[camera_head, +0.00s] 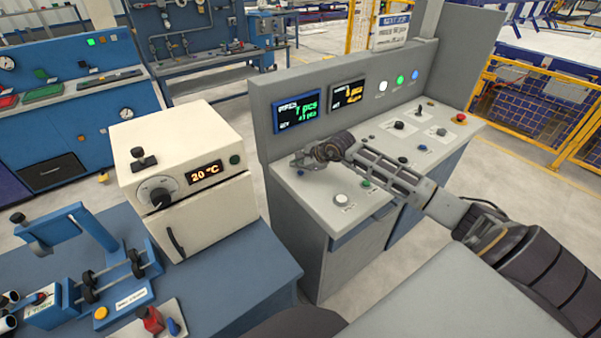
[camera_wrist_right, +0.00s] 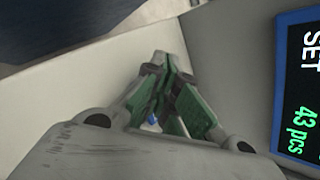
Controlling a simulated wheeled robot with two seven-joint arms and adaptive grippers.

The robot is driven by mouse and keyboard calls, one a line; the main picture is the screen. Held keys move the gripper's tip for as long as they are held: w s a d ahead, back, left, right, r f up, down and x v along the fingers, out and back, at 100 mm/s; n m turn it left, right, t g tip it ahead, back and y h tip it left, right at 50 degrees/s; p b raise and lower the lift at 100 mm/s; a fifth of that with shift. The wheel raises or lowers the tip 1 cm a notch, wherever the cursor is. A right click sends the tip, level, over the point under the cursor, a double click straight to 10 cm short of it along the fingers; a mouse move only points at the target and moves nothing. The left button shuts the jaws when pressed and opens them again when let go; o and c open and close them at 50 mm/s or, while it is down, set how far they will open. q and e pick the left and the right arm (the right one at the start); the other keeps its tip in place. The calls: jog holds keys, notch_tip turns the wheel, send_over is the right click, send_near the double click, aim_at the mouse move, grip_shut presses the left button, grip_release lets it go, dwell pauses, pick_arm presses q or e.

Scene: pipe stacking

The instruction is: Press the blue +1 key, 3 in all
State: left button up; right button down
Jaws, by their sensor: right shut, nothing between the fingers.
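My right gripper (camera_head: 303,160) is over the left end of the grey console, its arm reaching in from the right. In the right wrist view, the right gripper (camera_wrist_right: 165,72) is shut with nothing between its fingers. A small blue key (camera_head: 301,172) is on the console top just below the gripper. Part of a blue key (camera_wrist_right: 152,120) shows between the finger links in the wrist view. I cannot tell whether the fingertips touch it. A blue-framed display (camera_head: 298,112) shows green digits; its SET line reads 43 pcs in the wrist view (camera_wrist_right: 300,95). My left gripper is out of view.
The console top (camera_head: 325,205) also carries a white button (camera_head: 341,199), a green key (camera_head: 366,184) and a red button (camera_head: 461,117). A second display (camera_head: 348,93) and lamps are on its back panel. A cream oven (camera_head: 185,165) stands left.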

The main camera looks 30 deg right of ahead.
aim_at(299, 173)
jog(key=shift+r+p, duration=0.95)
jog(key=shift+r, duration=1.55)
